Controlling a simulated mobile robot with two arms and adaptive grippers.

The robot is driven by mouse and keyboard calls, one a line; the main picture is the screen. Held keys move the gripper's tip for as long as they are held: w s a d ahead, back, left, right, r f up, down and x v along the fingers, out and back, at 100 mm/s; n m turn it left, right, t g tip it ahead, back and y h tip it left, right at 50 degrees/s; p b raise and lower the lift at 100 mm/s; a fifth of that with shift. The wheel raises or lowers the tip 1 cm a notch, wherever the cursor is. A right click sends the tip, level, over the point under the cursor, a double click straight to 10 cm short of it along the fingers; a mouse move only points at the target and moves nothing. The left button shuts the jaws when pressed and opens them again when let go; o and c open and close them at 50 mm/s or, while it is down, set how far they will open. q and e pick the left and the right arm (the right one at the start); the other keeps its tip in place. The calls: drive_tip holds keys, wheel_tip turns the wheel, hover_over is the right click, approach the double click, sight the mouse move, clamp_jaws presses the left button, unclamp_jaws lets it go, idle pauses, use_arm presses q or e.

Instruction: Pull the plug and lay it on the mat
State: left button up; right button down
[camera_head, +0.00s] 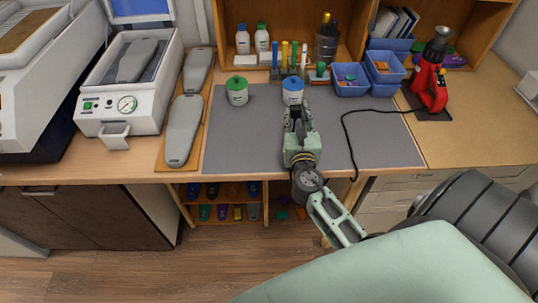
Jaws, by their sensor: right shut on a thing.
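My right gripper (295,108) reaches over the grey mat (245,140), its fingers shut at the lower part of a white jar with a blue lid (292,90). The jar stands upright near the back of the mat. A black cord (346,130) runs from the red machine (431,77) across the right of the mat and over the table's front edge. Its plug end is hidden from this view. My left gripper is not in view.
A white jar with a green lid (237,92) stands left of my right gripper. Blue bins (351,80) and pens stand behind the mat. A board with insole shapes (169,153) lies at left. The mat's front left is clear.

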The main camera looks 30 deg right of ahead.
drive_tip(key=shift+f, duration=0.1)
idle(0.6)
drive_tip(key=shift+f+b, duration=0.8)
drive_tip(key=c, duration=1.3)
unclamp_jaws()
drive_tip(key=shift+r, duration=0.1)
drive_tip(key=shift+o, duration=0.2)
drive_tip(key=o, duration=0.8)
drive_tip(key=shift+s+a, duration=0.1)
drive_tip(key=shift+s, duration=0.05)
